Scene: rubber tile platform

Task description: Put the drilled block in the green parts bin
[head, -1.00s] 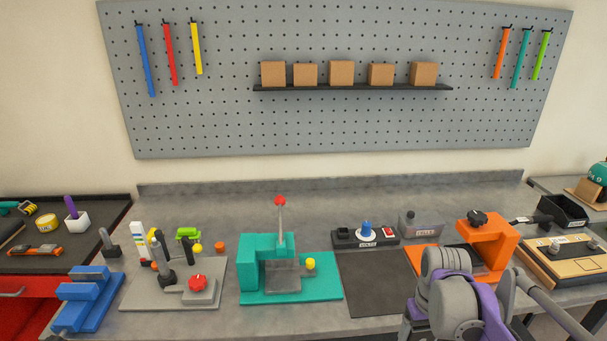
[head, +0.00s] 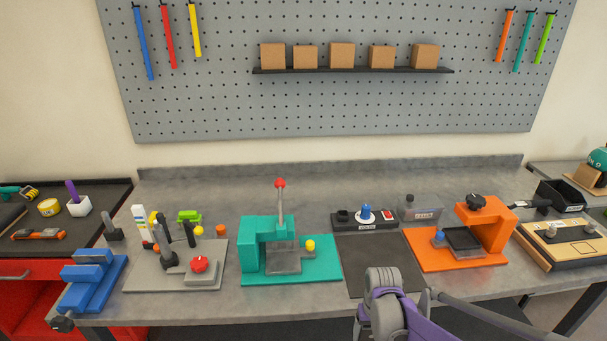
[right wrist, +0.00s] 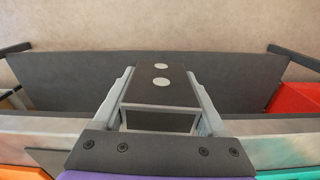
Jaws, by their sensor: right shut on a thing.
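I cannot make out a green parts bin for certain in either view. My left gripper is in neither view.
The bench carries a blue vise (head: 88,282), a grey clamp station (head: 140,280), a teal press (head: 262,245) and an orange fixture (head: 485,225). A dark mat (head: 370,262) between the last two is bare. A black tray (head: 562,195) stands at the right.

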